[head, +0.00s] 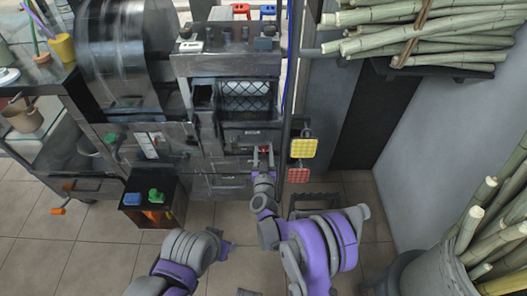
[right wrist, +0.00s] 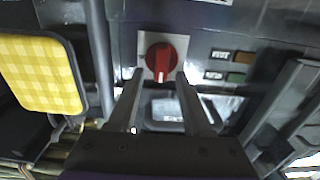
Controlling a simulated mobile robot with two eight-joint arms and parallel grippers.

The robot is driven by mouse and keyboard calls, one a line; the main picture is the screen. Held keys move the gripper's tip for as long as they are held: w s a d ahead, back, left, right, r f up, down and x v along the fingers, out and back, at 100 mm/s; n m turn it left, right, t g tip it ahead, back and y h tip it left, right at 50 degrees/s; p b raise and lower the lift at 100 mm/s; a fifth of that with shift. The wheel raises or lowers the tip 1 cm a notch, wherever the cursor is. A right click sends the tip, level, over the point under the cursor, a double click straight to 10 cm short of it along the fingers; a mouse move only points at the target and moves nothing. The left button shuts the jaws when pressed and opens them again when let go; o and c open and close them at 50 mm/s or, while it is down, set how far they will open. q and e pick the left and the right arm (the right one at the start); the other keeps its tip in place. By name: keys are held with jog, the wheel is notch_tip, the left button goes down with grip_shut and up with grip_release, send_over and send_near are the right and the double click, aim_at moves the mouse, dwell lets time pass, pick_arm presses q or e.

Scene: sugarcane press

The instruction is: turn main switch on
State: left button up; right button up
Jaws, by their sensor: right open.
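The main switch is a red rotary knob (right wrist: 160,60) on a pale square plate on the dark press panel. Its white mark points down in the right wrist view. In the head view it is a small red spot (head: 264,149) on the machine front. My right gripper (right wrist: 160,78) is open, with one fingertip on each side of the knob's lower part. Whether the fingers touch it I cannot tell. It also shows in the head view (head: 263,157), up against the panel.
A yellow checked pad (right wrist: 40,75) and a red pad (head: 298,175) hang beside the panel. Sugarcane (head: 420,30) fills a rack at upper right.

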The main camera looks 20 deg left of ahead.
grip_shut()
dwell(0.4)
jog(key=m+b, duration=0.1)
jog(key=m, duration=0.2)
jog(key=d+m+b, duration=0.1)
jog(key=m, duration=0.2)
jog(key=m+b, duration=0.2)
jog(key=m, duration=0.1)
jog(key=shift+w+d+f, duration=0.15)
jog(key=shift+w+f, duration=0.05)
jog(key=shift+f, duration=0.15)
jog(key=m, duration=0.1)
jog(key=m+b, duration=0.1)
jog(key=m, duration=0.2)
jog(key=shift+d+f+b, duration=0.2)
jog(key=shift+f+b, duration=0.05)
jog(key=shift+b, duration=0.05)
jog(key=shift+f+m+b, duration=0.15)
jog(key=shift+m+b, duration=0.25)
jog(key=shift+m, duration=0.8)
jog(key=shift+f+m+b, duration=0.15)
jog(key=shift+m+b, duration=0.2)
jog(key=shift+m, duration=0.85)
